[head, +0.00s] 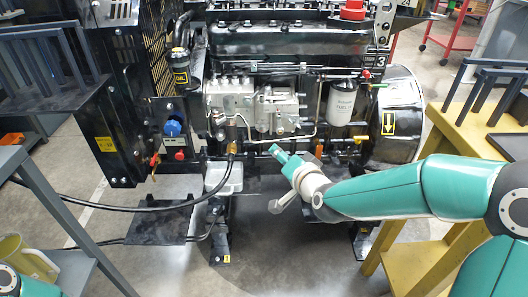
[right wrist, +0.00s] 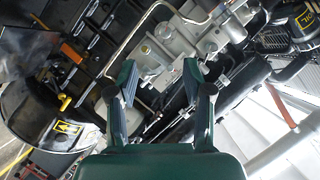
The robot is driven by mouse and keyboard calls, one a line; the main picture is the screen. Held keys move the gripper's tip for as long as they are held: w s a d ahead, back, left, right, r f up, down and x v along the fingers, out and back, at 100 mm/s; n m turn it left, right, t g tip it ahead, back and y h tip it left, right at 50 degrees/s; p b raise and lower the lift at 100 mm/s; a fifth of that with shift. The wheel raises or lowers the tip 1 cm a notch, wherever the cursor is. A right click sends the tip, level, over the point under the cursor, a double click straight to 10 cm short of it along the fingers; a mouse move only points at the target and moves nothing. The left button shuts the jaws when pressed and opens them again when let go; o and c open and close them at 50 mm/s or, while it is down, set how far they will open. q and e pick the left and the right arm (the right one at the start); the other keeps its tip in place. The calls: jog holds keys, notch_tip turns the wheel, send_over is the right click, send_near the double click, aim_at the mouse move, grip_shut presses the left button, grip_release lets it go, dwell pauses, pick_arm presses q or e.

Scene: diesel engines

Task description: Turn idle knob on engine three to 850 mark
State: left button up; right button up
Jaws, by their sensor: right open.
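Engine three (head: 290,45) fills the middle of the head view, with a "3" on its right side. A blue round knob (head: 172,128) sits on a grey panel left of the engine block, above a red button (head: 180,155). I cannot read an 850 mark. My right gripper (head: 280,155) is in front of the lower engine block, well right of the blue knob and apart from it. In the right wrist view my right gripper (right wrist: 156,75) is open and empty, with engine parts beyond its fingers. My left gripper is out of view.
A black hose (head: 130,207) runs across the lower left. A white fuel filter (head: 341,102) and a black drum (head: 398,115) are on the right. A yellow stand (head: 470,140) is at right, a grey shelf frame (head: 60,205) at left. Open floor lies in front.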

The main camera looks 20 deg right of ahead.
jog(key=r, duration=0.1)
pick_arm(q)
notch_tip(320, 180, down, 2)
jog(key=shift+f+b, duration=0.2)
jog(key=shift+b, duration=0.6)
pick_arm(e)
send_near(263, 130)
jog(key=shift+t, duration=0.3)
jog(key=x, duration=0.8)
jog(key=shift+w+f, duration=0.2)
jog(key=shift+f, duration=0.1)
grip_shut()
